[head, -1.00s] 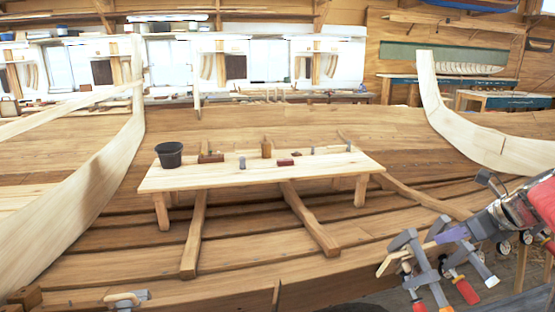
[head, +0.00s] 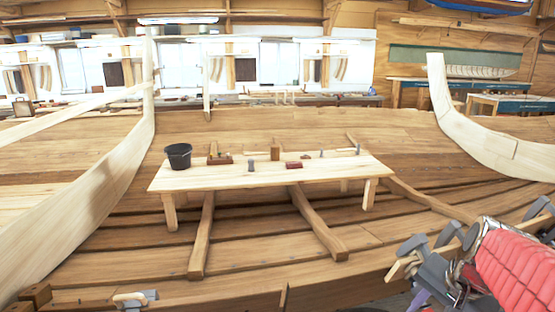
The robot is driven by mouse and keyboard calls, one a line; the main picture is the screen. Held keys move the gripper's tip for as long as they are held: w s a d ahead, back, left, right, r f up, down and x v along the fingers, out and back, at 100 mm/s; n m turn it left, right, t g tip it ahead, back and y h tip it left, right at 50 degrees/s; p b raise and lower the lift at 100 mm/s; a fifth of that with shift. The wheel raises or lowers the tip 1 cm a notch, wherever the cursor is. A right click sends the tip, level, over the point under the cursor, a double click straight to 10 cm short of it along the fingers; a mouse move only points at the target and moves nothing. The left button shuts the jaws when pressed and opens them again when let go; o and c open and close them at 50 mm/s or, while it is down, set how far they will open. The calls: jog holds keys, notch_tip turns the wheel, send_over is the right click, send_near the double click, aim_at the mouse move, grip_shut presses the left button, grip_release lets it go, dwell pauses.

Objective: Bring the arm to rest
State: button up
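My arm, with a red ribbed sleeve (head: 518,272), reaches in from the lower right corner of the head view. Its end, my gripper (head: 432,293), is a grey-purple shape low in the picture, partly cut off by the bottom edge and crowded by grey clamps. Its fingers do not show clearly, so I cannot tell whether it is open or shut. I see nothing held in it. It is well apart from the bench (head: 265,174) in the middle.
Grey clamps (head: 412,246) sit on the plank edge right beside my arm. The bench carries a black bucket (head: 178,156), a wooden block (head: 275,153) and several small items. A wooden-handled tool (head: 130,299) lies at lower left. Pale curved planks (head: 85,215) rise at the sides.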

jog(key=s+a+n, duration=0.4)
jog(key=a+n, duration=0.1)
jog(key=a, duration=0.2)
jog(key=s+a+r+n+t, duration=0.1)
jog(key=s+a+n, duration=0.4)
jog(key=a, duration=0.3)
jog(key=shift+s+a+r+n+t, duration=0.15)
jog(key=shift+s+a+n+t, duration=0.05)
jog(key=shift+a+n+t, duration=0.1)
dwell(1.0)
